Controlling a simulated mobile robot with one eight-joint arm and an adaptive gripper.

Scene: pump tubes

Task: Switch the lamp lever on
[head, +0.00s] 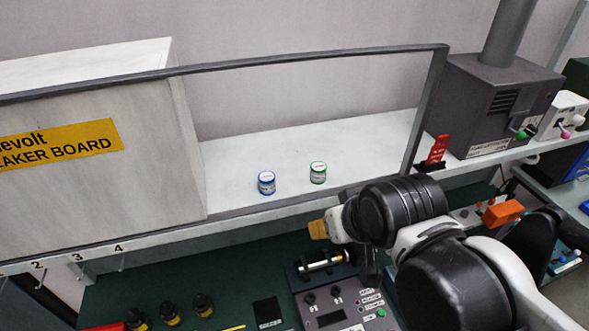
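No part in view is labelled as the lamp lever, so I cannot tell which one it is. A small lever with a green knob (521,134) sits on the front of a dark grey box (490,100) with a thick pipe on top. A lever with a pink knob (564,133) sits on a white box (566,108) to its right. A red upright part (437,150) stands at the shelf edge left of the grey box. My arm reaches in from the lower right. My gripper (343,230) is seen at its end, above the bench and left of these levers; its fingers are mostly hidden.
Blue-banded (266,183) and green-banded (318,172) jars stand on the pale shelf (235,160). A grey frame bar (270,62) runs above it. A control panel (345,300) and several dark bottles (170,314) are on the green bench. An orange block (502,212) shows behind my arm.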

